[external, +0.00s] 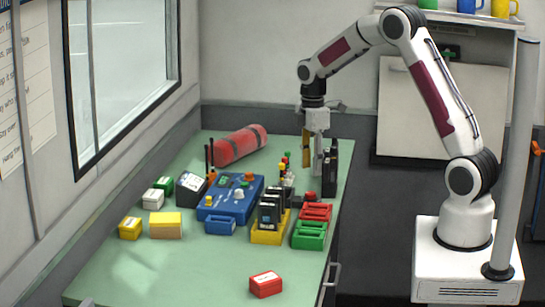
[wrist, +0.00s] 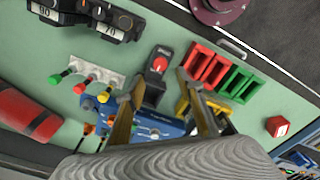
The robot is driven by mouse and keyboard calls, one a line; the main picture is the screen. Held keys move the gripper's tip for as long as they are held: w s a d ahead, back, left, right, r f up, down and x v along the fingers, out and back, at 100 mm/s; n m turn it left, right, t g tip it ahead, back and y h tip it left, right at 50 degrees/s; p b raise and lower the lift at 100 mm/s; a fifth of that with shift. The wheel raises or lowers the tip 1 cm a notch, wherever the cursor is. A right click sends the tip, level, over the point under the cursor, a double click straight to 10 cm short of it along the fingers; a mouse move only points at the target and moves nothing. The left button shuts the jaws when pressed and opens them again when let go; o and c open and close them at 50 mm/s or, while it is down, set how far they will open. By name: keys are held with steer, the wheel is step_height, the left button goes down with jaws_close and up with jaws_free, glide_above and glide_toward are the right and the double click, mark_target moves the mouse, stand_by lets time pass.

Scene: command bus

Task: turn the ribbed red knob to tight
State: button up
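A red knob (wrist: 159,64) sits on a small dark plate in the wrist view; its ribs are too small to make out. In the external view a reddish spot (external: 309,197) beyond the red tray seems to be this knob, partly hidden. My gripper (wrist: 160,80) has its two tan fingers spread, with nothing held between them. In the external view my gripper (external: 312,163) points down above the far right of the table, apart from the knob. I cannot read the knob's setting.
Red (external: 318,211) and green (external: 309,236) trays stand near the knob. A blue control box (external: 224,205), black units (external: 330,172) and coloured pegs (wrist: 80,88) crowd around. A red cylinder (external: 239,146) lies behind. The table's front left (external: 190,270) is clear.

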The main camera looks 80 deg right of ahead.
mark_target(310, 192)
steer(key=shift+n, duration=0.9)
steer(key=shift+f, duration=0.15)
steer(key=shift+f, duration=3.75)
jaws_close()
